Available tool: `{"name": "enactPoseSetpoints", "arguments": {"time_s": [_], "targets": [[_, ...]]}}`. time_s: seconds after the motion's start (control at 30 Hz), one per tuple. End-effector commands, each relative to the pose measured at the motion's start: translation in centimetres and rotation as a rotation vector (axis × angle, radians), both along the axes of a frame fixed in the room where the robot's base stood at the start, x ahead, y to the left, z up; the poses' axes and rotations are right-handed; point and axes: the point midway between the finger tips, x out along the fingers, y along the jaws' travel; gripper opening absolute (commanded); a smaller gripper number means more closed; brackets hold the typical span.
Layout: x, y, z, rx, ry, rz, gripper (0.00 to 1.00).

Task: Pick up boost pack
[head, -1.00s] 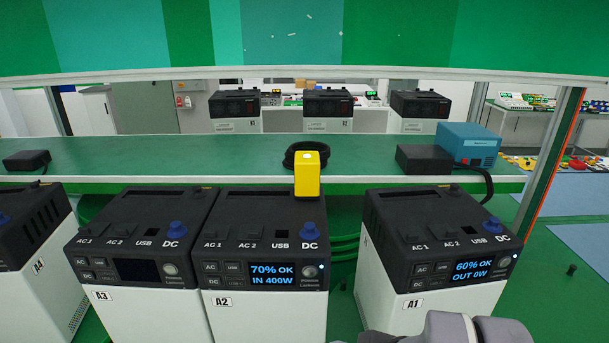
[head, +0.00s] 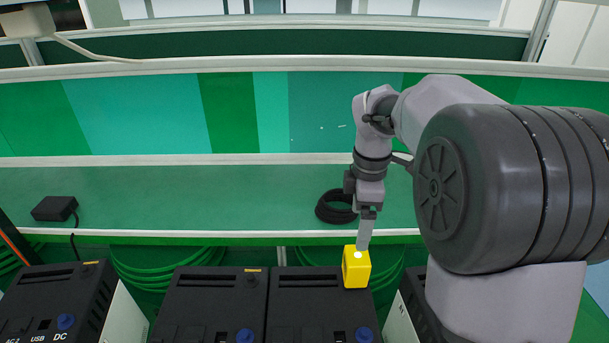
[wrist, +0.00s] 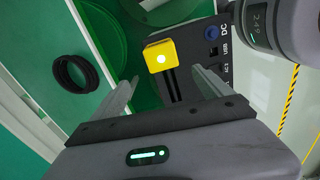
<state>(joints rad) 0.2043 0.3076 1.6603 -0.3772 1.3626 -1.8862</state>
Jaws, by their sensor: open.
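The boost pack, seen as a yellow block (head: 356,272) with a pale round spot on top, stands upright at the back of a black-topped power station (head: 311,300). It also shows in the wrist view (wrist: 161,57), ahead of my fingertips and in line with the gap between them. My gripper (head: 365,238) points down just above the pack, and a finger overlaps its top edge in the head view. In the wrist view my gripper (wrist: 166,82) has its two fingers spread apart with nothing between them. I cannot tell whether a finger touches the pack.
A black cable coil (head: 336,207) lies on the green shelf (head: 190,200) behind the pack. A black adapter (head: 54,208) sits at the shelf's left. More power stations (head: 212,295) stand alongside. Green cables hang below the shelf.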

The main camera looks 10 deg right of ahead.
Motion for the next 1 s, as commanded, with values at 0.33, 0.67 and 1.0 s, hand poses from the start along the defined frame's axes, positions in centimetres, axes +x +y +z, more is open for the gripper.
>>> {"name": "enactPoseSetpoints", "arguments": {"time_s": [0.33,0.67,1.0], "targets": [[0.5,-0.7,-7.3,-0.003,0.028,0.079,0.89],[0.4,-0.7,-13.0,-0.003,0.023,0.077,0.89],[-0.2,-0.7,-17.6,-0.004,0.021,0.078,0.89]]}}
